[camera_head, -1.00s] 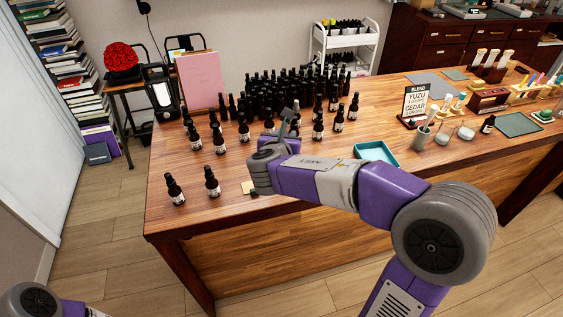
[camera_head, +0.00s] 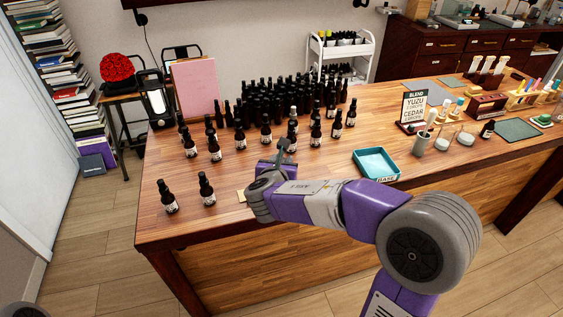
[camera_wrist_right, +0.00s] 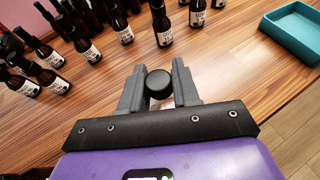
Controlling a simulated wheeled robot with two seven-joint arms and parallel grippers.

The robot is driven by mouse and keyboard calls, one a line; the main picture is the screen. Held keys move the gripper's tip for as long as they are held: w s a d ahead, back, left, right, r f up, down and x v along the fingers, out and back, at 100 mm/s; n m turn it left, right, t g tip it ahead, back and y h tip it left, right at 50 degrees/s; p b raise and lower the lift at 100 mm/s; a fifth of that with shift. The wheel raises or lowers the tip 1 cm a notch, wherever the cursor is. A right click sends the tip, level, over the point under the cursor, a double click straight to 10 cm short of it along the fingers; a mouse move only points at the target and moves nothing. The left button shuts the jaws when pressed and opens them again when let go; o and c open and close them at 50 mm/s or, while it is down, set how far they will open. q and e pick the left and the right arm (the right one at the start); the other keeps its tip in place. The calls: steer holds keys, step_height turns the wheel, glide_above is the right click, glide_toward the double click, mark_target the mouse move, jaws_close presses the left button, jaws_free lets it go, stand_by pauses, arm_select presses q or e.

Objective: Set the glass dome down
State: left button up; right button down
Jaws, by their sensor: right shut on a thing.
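My right gripper (camera_head: 284,150) is over the front middle of the wooden table, in front of the bottles. In the right wrist view its two fingers (camera_wrist_right: 158,88) are shut on a black, round-topped knob or cap (camera_wrist_right: 158,84). What lies below the knob is hidden, and I cannot make out a glass dome in either view. I cannot tell whether the held thing touches the table. My left gripper is out of view.
Many dark dropper bottles (camera_head: 266,135) stand behind the gripper, and two more stand at the front left (camera_head: 168,198). A teal tray (camera_head: 376,163) lies to the right. A small yellowish piece (camera_head: 241,196) lies beside my right wrist. Bare table lies between gripper and tray.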

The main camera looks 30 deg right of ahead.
steer(key=shift+f, duration=0.3)
steer(key=c, duration=0.8)
jaws_free()
steer(key=shift+r, duration=0.1)
steer(key=shift+r+p, duration=0.5)
steer(key=shift+r, duration=0.1)
steer(key=p+v, duration=0.2)
steer(key=v, duration=1)
steer(key=shift+p, duration=0.4)
